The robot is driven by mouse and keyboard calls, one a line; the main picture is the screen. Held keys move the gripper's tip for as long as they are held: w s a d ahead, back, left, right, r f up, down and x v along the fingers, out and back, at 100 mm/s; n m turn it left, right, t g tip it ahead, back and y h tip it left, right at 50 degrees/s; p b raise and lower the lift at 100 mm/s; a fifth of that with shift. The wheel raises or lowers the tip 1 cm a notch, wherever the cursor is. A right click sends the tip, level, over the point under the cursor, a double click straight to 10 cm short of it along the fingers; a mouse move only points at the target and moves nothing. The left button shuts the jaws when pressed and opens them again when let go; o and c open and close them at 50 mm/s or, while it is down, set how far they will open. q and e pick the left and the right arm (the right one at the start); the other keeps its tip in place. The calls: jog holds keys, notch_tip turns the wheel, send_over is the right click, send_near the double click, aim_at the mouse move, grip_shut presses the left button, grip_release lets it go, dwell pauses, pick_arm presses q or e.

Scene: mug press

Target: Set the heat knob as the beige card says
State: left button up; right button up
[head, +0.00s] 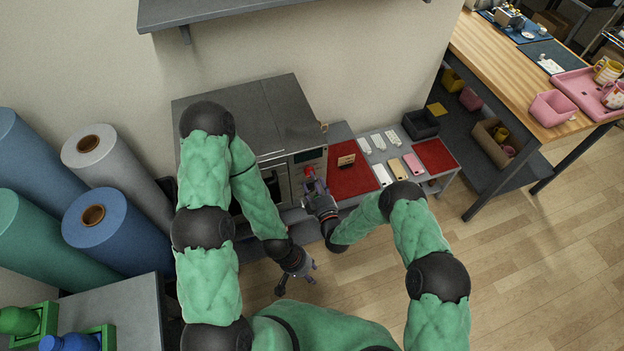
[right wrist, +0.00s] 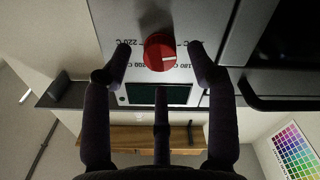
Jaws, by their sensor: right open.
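The red heat knob (right wrist: 159,52) sits on a pale panel in the right wrist view. Its white pointer line lies toward the right of the picture. Temperature labels surround it; 220°C is legible at upper left, others are partly covered. My right gripper (right wrist: 161,58) is open, with a finger on either side of the knob, apparently not touching it. In the head view my right gripper (head: 311,180) is at the press front (head: 309,157). A small tan card (head: 346,161) with dark writing, too small to read, stands on a red mat. My left gripper (head: 296,284) is open and empty, low before the press.
A grey side table (head: 440,184) holds white, beige and pink flat pieces, another red mat (head: 435,155) and a dark bin (head: 420,123). A dark display (right wrist: 158,94) is beside the knob. A dark handle (right wrist: 295,103) sticks out at right. Fabric rolls (head: 112,225) stand left.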

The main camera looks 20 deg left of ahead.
jog(key=shift+x, duration=1.1)
jog(key=c, duration=1.1)
jog(key=shift+c, duration=0.2)
jog(key=shift+m+b, duration=0.4)
jog(key=shift+s+f+m+b, duration=0.1)
jog(key=shift+m+b, duration=4.45)
jog(key=shift+m, duration=4.95)
